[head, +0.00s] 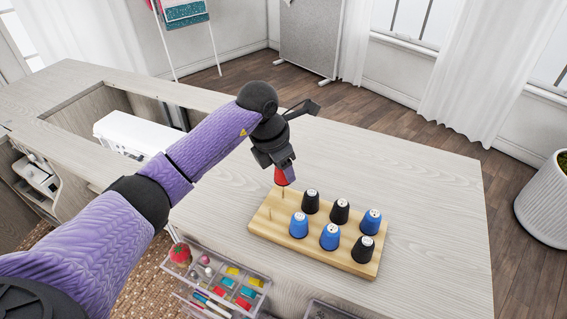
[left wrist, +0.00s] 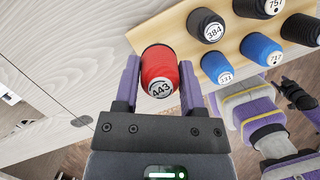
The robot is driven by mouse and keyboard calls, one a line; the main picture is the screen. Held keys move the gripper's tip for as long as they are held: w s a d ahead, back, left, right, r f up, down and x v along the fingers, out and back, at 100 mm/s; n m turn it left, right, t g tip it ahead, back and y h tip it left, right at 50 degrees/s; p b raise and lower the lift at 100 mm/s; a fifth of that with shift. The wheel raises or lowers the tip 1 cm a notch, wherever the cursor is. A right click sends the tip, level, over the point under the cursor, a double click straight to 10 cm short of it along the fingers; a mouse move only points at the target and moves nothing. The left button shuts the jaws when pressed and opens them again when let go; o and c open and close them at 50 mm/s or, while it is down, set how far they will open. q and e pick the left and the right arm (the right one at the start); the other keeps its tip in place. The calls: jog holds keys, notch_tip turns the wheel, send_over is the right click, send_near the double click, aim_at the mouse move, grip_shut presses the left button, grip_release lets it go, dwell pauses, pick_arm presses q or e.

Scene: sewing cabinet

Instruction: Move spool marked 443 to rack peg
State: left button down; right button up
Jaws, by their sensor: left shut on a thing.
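My left gripper (head: 284,171) is shut on the red spool marked 443 (head: 281,178), just above the far left end of the wooden rack (head: 319,250). In the left wrist view the red spool (left wrist: 160,72) sits between my left fingers (left wrist: 160,85), label facing the camera. A thin bare peg (head: 283,192) shows right under the spool in the head view. Another bare peg (head: 270,213) stands nearer the front. I cannot tell whether the spool touches the peg. I cannot make out the right gripper in either view.
Black and blue spools fill the rack's other pegs, closest a black one marked 384 (left wrist: 206,25) and a blue one (left wrist: 217,67). A clear organizer (head: 225,283) with a tomato pincushion (head: 180,254) lies at the front left. The tabletop (head: 420,190) right of the rack is clear.

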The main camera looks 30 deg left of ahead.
aim_at(283, 180)
pick_arm(q)
jog(key=shift+f, duration=0.45)
pick_arm(e)
jog(key=shift+a+f, duration=0.15)
jog(key=shift+f, duration=0.1)
jog(key=shift+a, duration=0.1)
pick_arm(q)
jog(key=shift+f+b, duration=0.25)
jog(key=shift+b, duration=0.1)
jog(key=shift+f, duration=0.45)
jog(key=shift+f+b, duration=0.7)
jog(key=shift+f, duration=0.15)
pick_arm(e)
jog(key=shift+s+d+f, duration=0.2)
jog(key=shift+f, duration=0.6)
